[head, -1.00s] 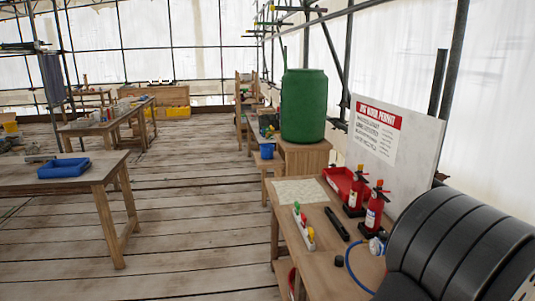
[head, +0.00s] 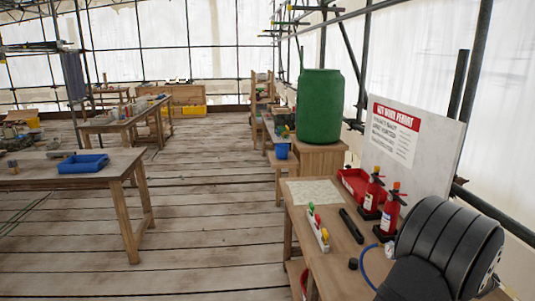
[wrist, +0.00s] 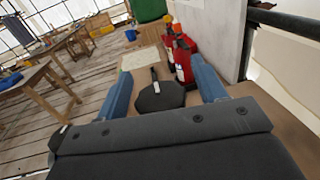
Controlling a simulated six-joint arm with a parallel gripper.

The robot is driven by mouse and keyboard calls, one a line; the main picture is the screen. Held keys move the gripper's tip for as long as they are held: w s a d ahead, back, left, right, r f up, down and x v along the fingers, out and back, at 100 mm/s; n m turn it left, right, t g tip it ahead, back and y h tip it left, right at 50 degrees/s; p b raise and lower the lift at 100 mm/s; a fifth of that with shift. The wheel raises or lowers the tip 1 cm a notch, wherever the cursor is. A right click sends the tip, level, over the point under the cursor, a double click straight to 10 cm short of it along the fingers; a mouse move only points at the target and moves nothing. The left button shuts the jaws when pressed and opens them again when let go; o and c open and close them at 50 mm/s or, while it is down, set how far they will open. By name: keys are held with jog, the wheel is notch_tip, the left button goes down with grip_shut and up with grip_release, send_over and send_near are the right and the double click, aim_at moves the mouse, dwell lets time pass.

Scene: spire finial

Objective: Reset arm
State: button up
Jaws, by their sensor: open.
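My gripper (wrist: 165,92) shows in the wrist view with its two blue fingers wide apart. Nothing is gripped between them. A dark, flat, many-sided shape (wrist: 160,97) shows between the fingers, above or on the wooden bench; I cannot tell what it is. In the head view, my black segmented arm (head: 445,245) fills the lower right, over the right end of the bench (head: 335,270). My fingers cannot be made out there.
The bench holds two red extinguishers (head: 390,215), a red tray (head: 354,184), a white rack (head: 318,230) with coloured pieces, a black bar (head: 351,225) and a blue hose (head: 364,272). A permit board (head: 412,140) stands behind. A green barrel (head: 320,107) stands beyond.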

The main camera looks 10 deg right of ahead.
jog(key=s+a, duration=0.3)
jog(key=s, duration=1.4)
jog(key=w+a+m+g+h, duration=0.3)
jog(key=a+m+h, duration=0.2)
jog(key=a+h, duration=0.2)
jog(key=shift+w+a+f+m+g+h, duration=0.15)
jog(key=shift+f+m+g+h, duration=0.1)
jog(key=shift+m+g+h, duration=0.25)
